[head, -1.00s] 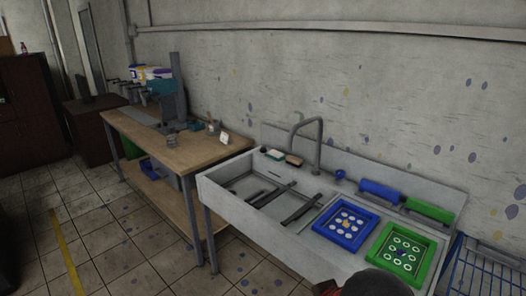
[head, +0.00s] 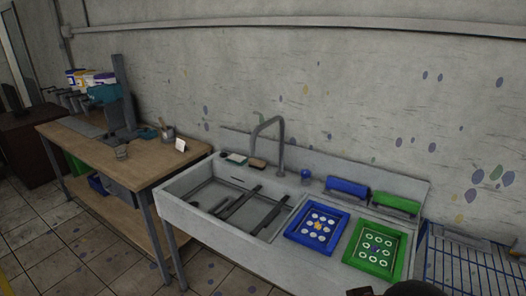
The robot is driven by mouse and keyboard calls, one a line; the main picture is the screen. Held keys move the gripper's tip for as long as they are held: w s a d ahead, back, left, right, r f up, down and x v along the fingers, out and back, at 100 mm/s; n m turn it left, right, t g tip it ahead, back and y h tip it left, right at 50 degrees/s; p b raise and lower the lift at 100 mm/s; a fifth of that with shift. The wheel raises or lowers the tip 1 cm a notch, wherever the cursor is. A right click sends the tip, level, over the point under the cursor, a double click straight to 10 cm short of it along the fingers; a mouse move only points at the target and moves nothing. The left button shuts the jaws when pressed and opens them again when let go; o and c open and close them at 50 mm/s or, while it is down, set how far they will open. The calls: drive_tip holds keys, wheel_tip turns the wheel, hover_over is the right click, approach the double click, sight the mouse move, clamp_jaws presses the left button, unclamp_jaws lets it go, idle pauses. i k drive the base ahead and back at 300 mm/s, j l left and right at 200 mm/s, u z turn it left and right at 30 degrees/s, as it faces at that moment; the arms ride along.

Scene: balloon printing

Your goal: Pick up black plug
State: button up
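My gripper is not clearly seen. Only a dark rounded part of my own arm shows at the bottom edge, right of the middle. Nothing of mine is near the dark thing.
A grey faucet (head: 281,145) stands behind the basin. A blue frame (head: 296,235) and a green frame (head: 354,258) lie on the right counter. A wooden workbench (head: 130,168) stands left, a blue wire rack (head: 470,262) right.

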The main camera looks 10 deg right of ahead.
sight(224, 155)
drive_tip(key=i+j+z, duration=0.55)
drive_tip(key=j+z, duration=0.3)
drive_tip(key=i+j+z, duration=0.25)
drive_tip(key=j, duration=0.3)
drive_tip(key=i+j, duration=0.1)
drive_tip(key=j, duration=0.4)
drive_tip(key=i+j+z, duration=0.1)
drive_tip(key=j, duration=0.45)
drive_tip(key=i+j, duration=0.15)
drive_tip(key=j, duration=0.35)
drive_tip(key=i+j, duration=0.1)
drive_tip(key=j, duration=0.45)
drive_tip(key=i+j+z, duration=0.1)
drive_tip(key=j, duration=0.4)
drive_tip(key=i+j, duration=0.1)
drive_tip(key=j, duration=0.45)
